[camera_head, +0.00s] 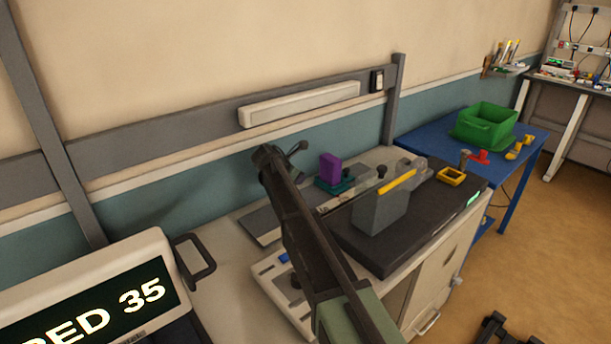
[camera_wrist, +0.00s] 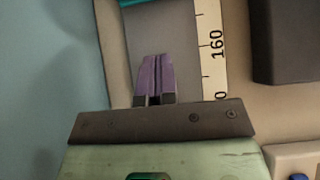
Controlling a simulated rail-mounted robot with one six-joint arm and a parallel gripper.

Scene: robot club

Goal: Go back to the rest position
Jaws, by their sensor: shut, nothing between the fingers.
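My gripper (camera_wrist: 154,75) shows in the wrist view with its two purple-looking fingers side by side, shut and empty. It is over a grey plate beside a ruler strip (camera_wrist: 213,50) marked 160. In the head view my dark arm reaches up from the bottom over the workbench (camera_head: 215,290), its far end near the wall side; the fingertips cannot be made out there. A purple block (camera_head: 330,166) stands on a teal base (camera_head: 333,187) just right of the arm's far end. A teal edge (camera_wrist: 140,2) shows at the top of the wrist view.
A grey block (camera_head: 380,213) with a yellow bar (camera_head: 398,181) stands on a black slab (camera_head: 425,225), near a yellow square frame (camera_head: 452,171). A lit display (camera_head: 90,300) stands lower left. A green bin (camera_head: 485,125) is on the blue table (camera_head: 425,140) behind.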

